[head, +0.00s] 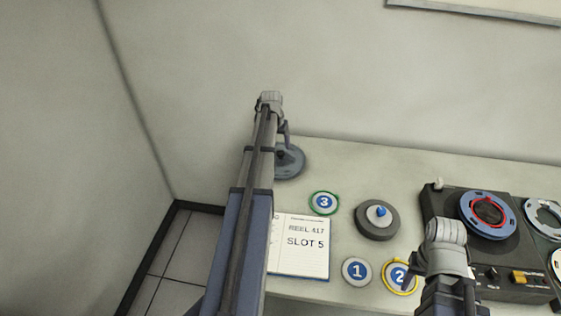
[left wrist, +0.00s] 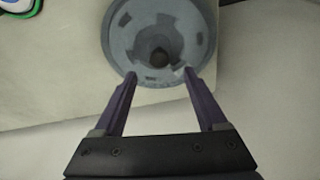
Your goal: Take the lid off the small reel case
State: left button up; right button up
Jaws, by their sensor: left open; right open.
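The small reel case appears to be the round blue-grey case (head: 291,165) at the table's back left. It has slot-like marks and a dark knob at its centre; in the left wrist view its top (left wrist: 178,22) shows from above. My left gripper (left wrist: 158,73) is open, its fingertips over the near part of the case, one on each side below the knob (left wrist: 159,57). I cannot tell whether they touch it. In the head view my left arm hides part of the case. My right gripper (head: 409,284) is open near the yellow-ringed disc, mostly hidden by its own wrist.
A dark round piece with a blue knob (head: 364,224) stands mid-table. A tape machine (head: 450,196) is at right. Numbered discs 3 (head: 324,203), 1 (head: 357,271) and 2 (head: 396,275) lie around. A notebook (head: 303,258) reads "REEL 417 SLOT 5". A wall stands behind.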

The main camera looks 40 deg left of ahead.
aim_at(280, 152)
pick_arm(q)
jog(key=shift+b+x, duration=2.85)
jog(key=shift+x, duration=0.45)
pick_arm(e)
jog(key=shift+f, duration=3.2)
pick_arm(q)
jog(key=shift+r, duration=0.1)
pick_arm(e)
jog(key=shift+r, duration=0.1)
pick_arm(q)
grip_shut()
